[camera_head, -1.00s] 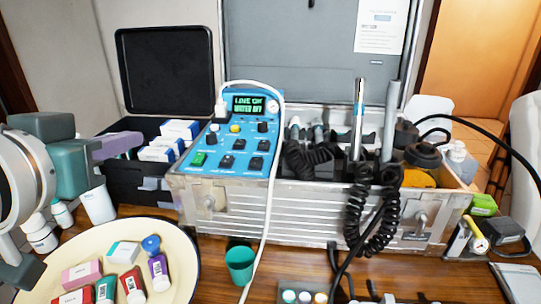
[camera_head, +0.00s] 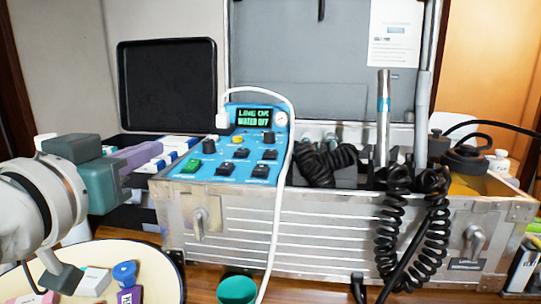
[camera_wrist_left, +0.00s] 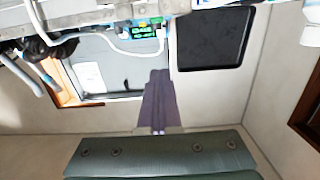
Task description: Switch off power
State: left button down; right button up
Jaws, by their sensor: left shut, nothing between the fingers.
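The blue control panel (camera_head: 215,177) sits at the left end of the metal case. Its display (camera_head: 253,117) is lit green and reads "LINE OK / WATER OFF". A green switch (camera_head: 191,166) is at the panel's front left, with several black switches (camera_head: 224,168) and knobs beside it. My left gripper (camera_head: 178,144) comes in from the left, its purple fingers shut and empty, just left of the panel and apart from the green switch. In the left wrist view, the fingers (camera_wrist_left: 160,73) are together, and the display (camera_wrist_left: 145,32) shows near the top. My right gripper is not in view.
A white cable (camera_head: 275,220) runs down over the panel's right side and the case (camera_head: 330,230) front. Coiled black hoses (camera_head: 388,235) hang at the right. A round tray (camera_head: 150,262) with small boxes and bottles lies below my left arm. An open black case (camera_head: 168,85) stands behind.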

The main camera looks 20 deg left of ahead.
pick_arm(q)
jog(key=b, duration=0.2)
send_over(187, 174)
jog(key=s, duration=0.1)
jog(key=shift+s+d+f, duration=0.1)
jog(key=shift+f, duration=0.25)
jog(key=f, duration=0.1)
jog(key=w+f+b, duration=0.1)
jog(key=f, duration=0.1)
jog(key=shift+w+f, duration=0.1)
jog(key=shift+w+a+f, duration=0.1)
jog(key=shift+a+f, duration=0.1)
jog(key=shift+f, duration=0.2)
